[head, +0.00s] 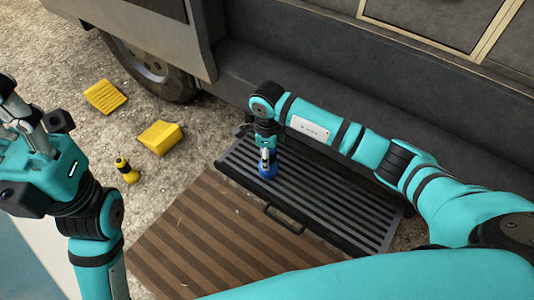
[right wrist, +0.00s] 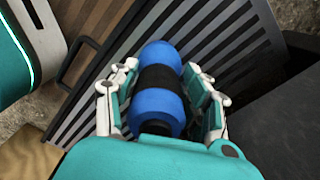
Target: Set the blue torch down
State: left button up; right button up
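The blue torch (head: 268,171) has a black band around its middle. It is upright at the end of my right arm, over the left part of the grey slatted step. In the right wrist view the torch (right wrist: 160,104) lies between the fingers. My right gripper (head: 267,158) appears shut on it, with fingertips close against both sides. Whether the torch's lower end touches the slats is not clear. My left gripper (head: 14,105) is at the left edge of the head view, away from the torch, with its fingers partly cut off.
The slatted step (head: 330,203) has a black handle on its front edge. A brown striped deck (head: 205,240) lies before it. Two yellow blocks (head: 105,96) (head: 160,136) and a yellow-black torch (head: 127,171) are on the gravel near the van wheel (head: 148,66).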

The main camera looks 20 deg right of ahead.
jog(key=shift+o, duration=1.2)
